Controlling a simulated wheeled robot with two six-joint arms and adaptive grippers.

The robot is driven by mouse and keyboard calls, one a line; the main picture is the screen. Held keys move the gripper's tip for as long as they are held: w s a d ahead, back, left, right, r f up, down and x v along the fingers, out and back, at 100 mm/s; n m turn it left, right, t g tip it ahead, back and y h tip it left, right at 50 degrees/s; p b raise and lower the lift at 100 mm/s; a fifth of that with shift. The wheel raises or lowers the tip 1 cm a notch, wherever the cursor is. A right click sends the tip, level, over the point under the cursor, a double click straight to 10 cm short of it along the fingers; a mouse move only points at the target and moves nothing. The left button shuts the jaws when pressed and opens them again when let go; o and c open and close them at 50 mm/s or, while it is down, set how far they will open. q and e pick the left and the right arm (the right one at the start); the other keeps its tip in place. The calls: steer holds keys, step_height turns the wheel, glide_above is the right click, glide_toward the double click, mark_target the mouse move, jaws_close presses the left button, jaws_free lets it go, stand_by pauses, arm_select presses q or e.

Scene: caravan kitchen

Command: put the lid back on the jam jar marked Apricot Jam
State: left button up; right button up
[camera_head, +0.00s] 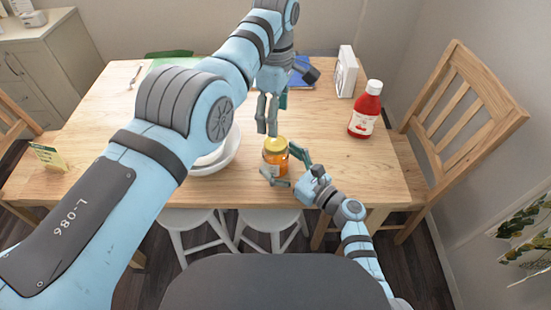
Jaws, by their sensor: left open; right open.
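The jam jar (274,163) is glass with orange contents and stands upright near the table's front edge. Its label is too small to read. A yellow lid (275,143) sits on its mouth; whether it is seated fully I cannot tell. My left gripper (267,130) points down just above the lid, open, with its fingertips a little behind and above it. My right gripper (287,167) is low at the jar's right side, open, one finger behind the jar and one in front. Whether they touch the glass I cannot tell.
A white bowl (222,160) stands just left of the jar, partly hidden by my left arm. A red sauce bottle (366,110) and a white upright box (343,72) stand to the right. A small card (47,157) stands at far left. The table's right front is clear.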

steer(key=shift+w+a, duration=0.1)
steer(key=shift+a, duration=0.05)
arm_select(q)
steer(key=shift+s, duration=0.1)
arm_select(e)
steer(key=c, duration=1.9)
jaws_close()
arm_select(q)
steer(key=n, duration=0.4)
steer(key=shift+r+n, duration=0.2)
steer(key=shift+n, duration=0.1)
steer(key=n, duration=0.4)
steer(key=shift+f+n, duration=0.15)
steer(key=shift+n, duration=0.15)
